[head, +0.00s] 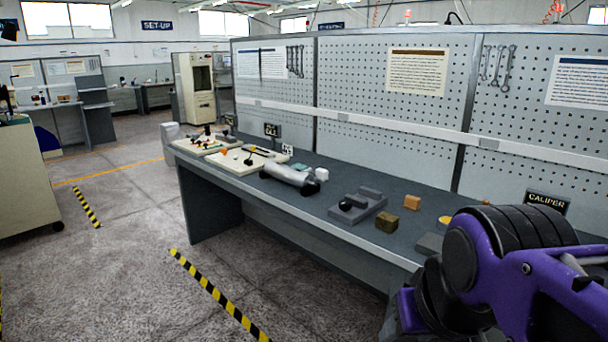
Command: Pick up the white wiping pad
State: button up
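A small white block (321,174) lies on the grey workbench (270,202), just right of a silver cylinder with dark ends (289,178). It may be the white wiping pad, but it is too small here to tell. A pale bluish piece (299,167) lies just behind the cylinder. My purple and black arm is at the lower right, over the near end of the bench. My gripper's fingers cannot be made out.
A grey fixture with a black knob (354,203), an orange block (412,202) and an olive block (387,222) stand nearer on the bench. Boards with small parts (245,158) lie at the far end. A pegboard wall (380,125) rises behind.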

aim_at(322, 175)
jog(key=i+j+z, duration=0.1)
jog(key=i+j, duration=0.2)
jog(key=i+j+z, duration=0.1)
jog(key=i+j, duration=0.2)
jog(key=i+j+z, duration=0.1)
jog(key=i+j, duration=0.2)
jog(key=i+j+z, duration=0.1)
jog(key=i+j, duration=0.15)
jog(key=j, duration=0.15)
jog(key=i+j+z, duration=0.1)
jog(key=i+j, duration=0.2)
jog(key=i+j+z, duration=0.1)
jog(key=j, duration=0.4)
jog(key=i+j+z, duration=0.1)
jog(key=i+j, duration=0.25)
jog(key=i+j+z, duration=0.1)
jog(key=j, duration=0.45)
jog(key=i, duration=0.1)
